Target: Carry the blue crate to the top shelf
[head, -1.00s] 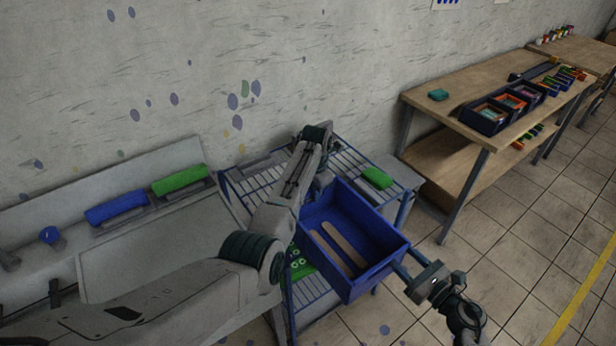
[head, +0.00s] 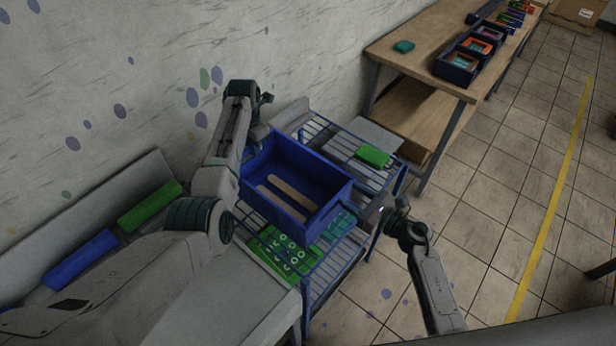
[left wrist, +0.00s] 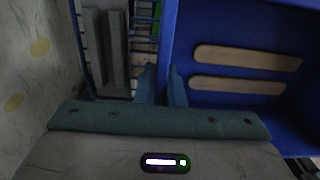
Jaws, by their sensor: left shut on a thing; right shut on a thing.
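The blue crate (head: 318,174) is in the middle of the head view, held over the wire shelf rack (head: 322,128). Two flat wooden sticks (head: 290,190) lie on its floor. My left gripper (head: 258,130) is shut on the crate's far left wall. In the left wrist view, its fingers (left wrist: 163,85) straddle the crate wall beside the wooden sticks. My right gripper (head: 368,208) is shut on the crate's right side. The crate hides part of the rack, and I cannot tell whether its underside touches the top shelf.
A green block (head: 372,155) lies on the rack right of the crate. A green tray with white rings (head: 284,254) sits on a lower level. A wooden table (head: 420,75) with small bins stands at the back right.

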